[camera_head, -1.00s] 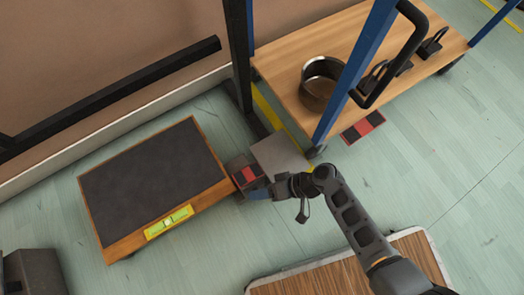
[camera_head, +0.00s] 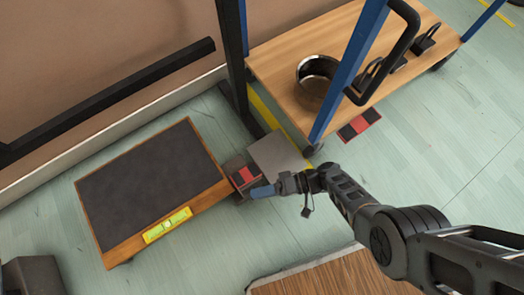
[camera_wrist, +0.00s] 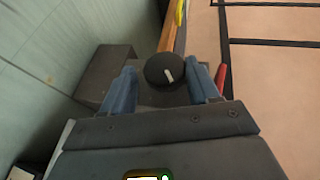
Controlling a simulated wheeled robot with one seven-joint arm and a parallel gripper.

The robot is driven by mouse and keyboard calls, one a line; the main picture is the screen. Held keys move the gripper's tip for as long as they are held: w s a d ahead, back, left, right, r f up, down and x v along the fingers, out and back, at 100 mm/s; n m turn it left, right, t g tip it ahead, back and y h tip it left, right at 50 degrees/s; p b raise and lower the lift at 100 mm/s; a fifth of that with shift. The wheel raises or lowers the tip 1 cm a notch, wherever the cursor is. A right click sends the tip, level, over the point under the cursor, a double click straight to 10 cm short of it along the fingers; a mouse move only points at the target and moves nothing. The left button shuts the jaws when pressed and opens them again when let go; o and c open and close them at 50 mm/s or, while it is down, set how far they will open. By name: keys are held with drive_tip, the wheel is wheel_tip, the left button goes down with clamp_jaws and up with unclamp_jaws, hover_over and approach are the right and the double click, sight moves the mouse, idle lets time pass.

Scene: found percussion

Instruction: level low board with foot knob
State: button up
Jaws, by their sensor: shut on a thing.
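The low board (camera_head: 150,180) has a dark top and wooden edges and lies near the floor on the left in the head view. A yellow spirit level (camera_head: 167,225) lies along its near edge; its bubble is too small to read. The round black foot knob (camera_wrist: 165,70) with a white pointer line sits between my blue fingers in the wrist view. My gripper (camera_head: 262,191) is shut on it at the board's right end. The knob itself is hidden in the head view.
A red and black patch (camera_head: 243,176) and a grey block (camera_head: 277,152) are close to my gripper. A wooden cart (camera_head: 290,60) with blue posts carries a metal pot (camera_head: 316,75). A slatted wooden platform (camera_head: 330,275) is at the bottom. Green floor between is clear.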

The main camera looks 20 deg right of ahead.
drive_tip(key=shift+s+d+f, duration=0.1)
drive_tip(key=shift+f, duration=0.15)
drive_tip(key=shift+s+r+y, duration=0.1)
drive_tip(key=shift+r+y, duration=0.15)
drive_tip(key=shift+y, duration=0.15)
drive_tip(key=shift+c, duration=1.1)
